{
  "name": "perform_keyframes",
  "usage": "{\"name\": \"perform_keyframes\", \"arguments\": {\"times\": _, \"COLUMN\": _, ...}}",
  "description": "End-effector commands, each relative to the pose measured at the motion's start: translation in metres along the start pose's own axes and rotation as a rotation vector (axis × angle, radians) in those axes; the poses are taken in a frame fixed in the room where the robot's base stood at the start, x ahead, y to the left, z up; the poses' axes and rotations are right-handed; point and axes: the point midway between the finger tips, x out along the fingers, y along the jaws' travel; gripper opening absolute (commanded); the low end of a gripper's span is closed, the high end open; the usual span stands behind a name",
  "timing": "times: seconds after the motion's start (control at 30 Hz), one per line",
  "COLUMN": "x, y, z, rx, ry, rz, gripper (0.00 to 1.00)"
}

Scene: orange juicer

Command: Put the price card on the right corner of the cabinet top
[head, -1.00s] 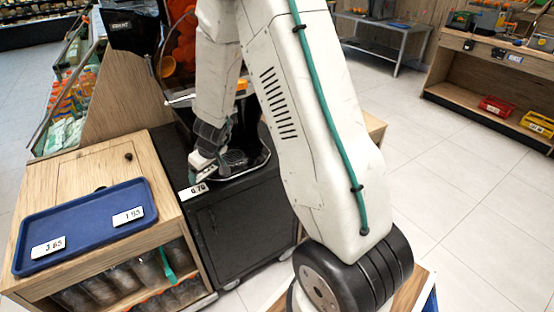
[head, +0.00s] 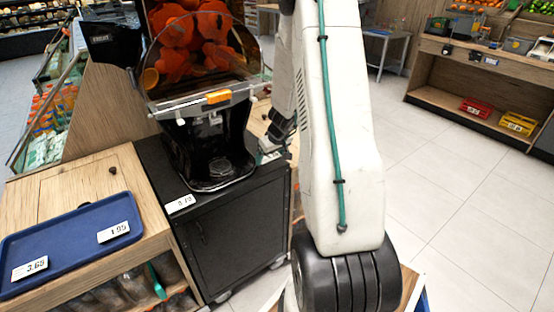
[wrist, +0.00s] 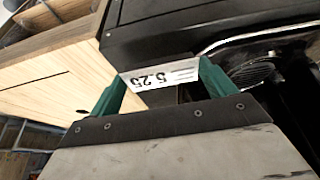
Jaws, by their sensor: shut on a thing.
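My gripper (wrist: 163,88) is shut on a white price card (wrist: 158,76), held between its green fingertips in the wrist view. The card's print looks like 5.25, upside down. I cannot tell whether the card touches the top. My arm hides part of the cabinet's right side.
The orange juicer (head: 212,130) fills most of the cabinet top. Another price card (head: 180,203) lies at its front left corner. A blue tray (head: 65,236) with two cards sits on the wooden counter (head: 110,172) at left. Open floor (head: 455,190) lies right.

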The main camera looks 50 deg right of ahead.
Motion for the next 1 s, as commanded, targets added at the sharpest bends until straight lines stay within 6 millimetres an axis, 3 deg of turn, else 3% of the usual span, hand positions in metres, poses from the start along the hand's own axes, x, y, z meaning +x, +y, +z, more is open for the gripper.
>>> {"name": "perform_keyframes", "arguments": {"times": 0.1, "x": 0.004, "y": 0.018, "z": -0.004, "rx": 0.002, "ry": 0.0, "rz": 0.001, "gripper": 0.57}}
{"name": "perform_keyframes", "arguments": {"times": 0.33, "x": 0.008, "y": 0.038, "z": -0.009, "rx": 0.001, "ry": 0.0, "rz": 0.001, "gripper": 0.57}}
{"name": "perform_keyframes", "arguments": {"times": 0.57, "x": 0.037, "y": 0.036, "z": 0.004, "rx": 0.001, "ry": -0.001, "rz": 0.0, "gripper": 0.57}}
{"name": "perform_keyframes", "arguments": {"times": 0.97, "x": 0.042, "y": 0.036, "z": 0.005, "rx": 0.0, "ry": 0.0, "rz": 0.002, "gripper": 0.57}}
{"name": "perform_keyframes", "arguments": {"times": 1.0, "x": 0.043, "y": 0.036, "z": 0.005, "rx": 0.0, "ry": 0.001, "rz": 0.002, "gripper": 0.85}}
